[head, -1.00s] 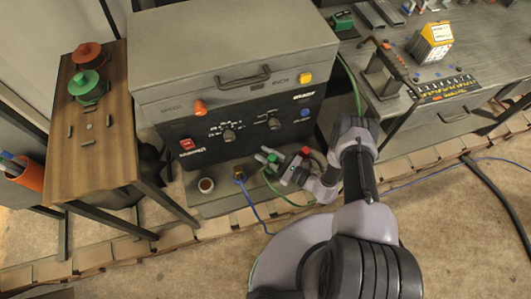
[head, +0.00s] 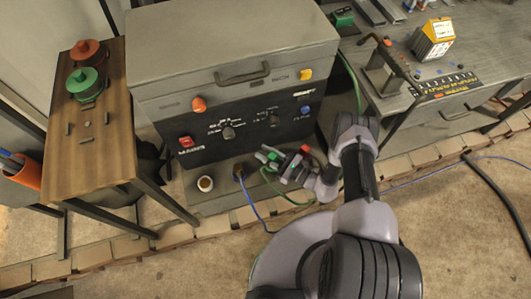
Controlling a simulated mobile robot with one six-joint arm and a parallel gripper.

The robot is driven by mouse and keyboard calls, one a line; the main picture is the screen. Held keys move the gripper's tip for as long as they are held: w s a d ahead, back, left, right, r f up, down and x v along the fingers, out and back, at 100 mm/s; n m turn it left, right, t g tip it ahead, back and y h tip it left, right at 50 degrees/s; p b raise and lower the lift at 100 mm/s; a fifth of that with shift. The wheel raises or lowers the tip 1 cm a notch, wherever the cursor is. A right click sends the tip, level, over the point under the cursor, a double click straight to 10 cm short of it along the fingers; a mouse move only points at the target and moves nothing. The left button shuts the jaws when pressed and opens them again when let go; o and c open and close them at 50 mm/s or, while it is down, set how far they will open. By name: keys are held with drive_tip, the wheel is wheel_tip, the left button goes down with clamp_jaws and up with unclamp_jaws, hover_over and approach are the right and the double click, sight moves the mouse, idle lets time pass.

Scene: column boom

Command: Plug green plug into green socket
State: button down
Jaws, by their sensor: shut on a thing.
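My gripper (head: 274,163) is in front of the lower part of the grey cabinet, above its low ledge. It is shut on a small green piece, which looks like the green plug (head: 272,156). A green cable (head: 268,184) hangs from near the jaws and curves right under my wrist. A red piece (head: 305,149) shows just right of the jaws; I cannot tell whether it is a separate plug or socket. I cannot make out the green socket; it is either hidden or too small. I cannot tell whether the plug touches anything.
A blue cable (head: 256,208) runs from a brownish fitting (head: 238,171) left of the gripper. A wooden table (head: 92,150) is at left, a grey workbench (head: 470,70) at right. The floor in front is mostly open.

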drive_tip(key=shift+f+b, duration=0.6)
drive_tip(key=shift+b, duration=0.15)
idle(0.4)
drive_tip(key=c, duration=1.4)
unclamp_jaws()
drive_tip(key=v, duration=1.1)
drive_tip(key=shift+d, duration=0.1)
